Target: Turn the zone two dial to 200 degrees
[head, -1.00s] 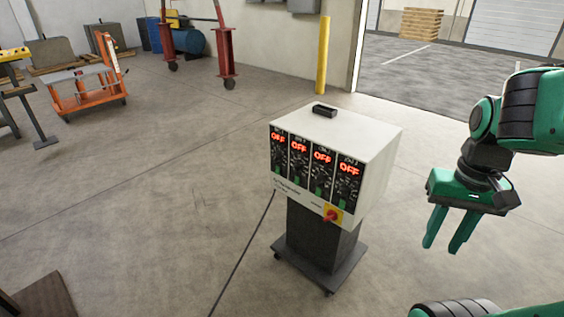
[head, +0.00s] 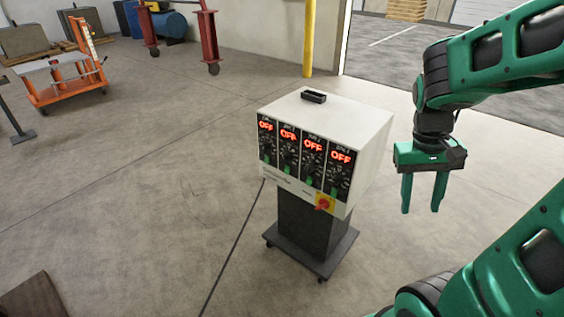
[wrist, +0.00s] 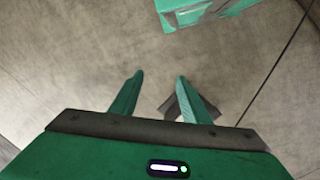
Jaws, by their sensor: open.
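The white control box (head: 330,120) stands on a dark wheeled pedestal (head: 305,225) in the middle of the head view. Its front has a row of several black zone panels, each with a red OFF display and a small dark dial. The second panel from the left (head: 288,150) also reads OFF; its dial is too small to read. A red rotary switch on a yellow plate (head: 324,203) sits at the lower right of the front. My gripper (head: 421,208) is open and empty, fingers down, to the right of the box and apart from it.
A small black tray (head: 314,96) lies on top of the box. A dark cable (head: 233,250) runs along the floor to the left. An orange cart (head: 65,80) and a yellow post (head: 309,38) stand farther back. The floor around the pedestal is mostly clear.

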